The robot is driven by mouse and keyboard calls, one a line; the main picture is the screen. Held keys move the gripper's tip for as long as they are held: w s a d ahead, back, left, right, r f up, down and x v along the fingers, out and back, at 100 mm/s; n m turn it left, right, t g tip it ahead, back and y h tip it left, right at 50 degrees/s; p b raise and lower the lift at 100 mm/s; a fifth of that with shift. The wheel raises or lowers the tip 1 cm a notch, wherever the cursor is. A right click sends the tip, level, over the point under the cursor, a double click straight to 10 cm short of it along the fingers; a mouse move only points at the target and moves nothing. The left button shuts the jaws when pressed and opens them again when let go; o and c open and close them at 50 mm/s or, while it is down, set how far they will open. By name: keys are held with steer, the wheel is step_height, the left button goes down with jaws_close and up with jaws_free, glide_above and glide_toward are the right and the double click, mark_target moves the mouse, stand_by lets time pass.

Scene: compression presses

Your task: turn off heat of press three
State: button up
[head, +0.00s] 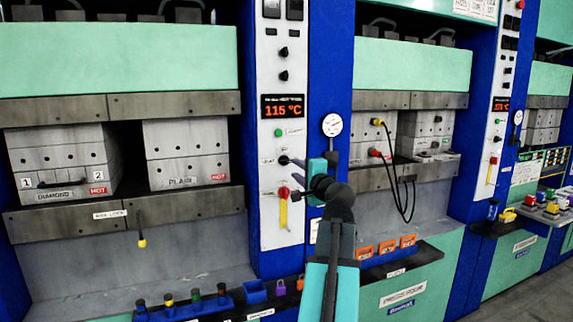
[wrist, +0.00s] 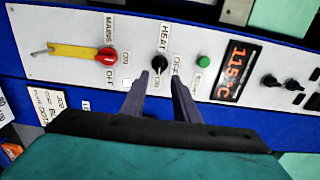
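The black HEAT knob (wrist: 159,64) sits on a white control panel, beside ON and OFF labels. It also shows in the head view (head: 283,160), partly hidden by my fingertips. Which label the knob points at is hard to tell. My gripper (wrist: 161,77) is open and empty, with its dark fingertips to either side of the knob and close to it. Whether they touch it is unclear. In the head view my gripper (head: 297,163) reaches left to the panel. The red display (head: 283,106) reads 115 °C; it is also in the wrist view (wrist: 236,72).
A red MAINS switch (wrist: 106,57) with a yellow handle is left of the knob in the wrist view. A green button (wrist: 203,61) is to its right. A round gauge (head: 332,125) is right of the panel. Moulds marked HOT (head: 98,191) sit in the left press.

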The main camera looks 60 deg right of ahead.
mark_target(286, 162)
steer(key=shift+p+x, duration=0.7)
steer(key=shift+x, duration=3.4)
steer(key=shift+c, duration=0.4)
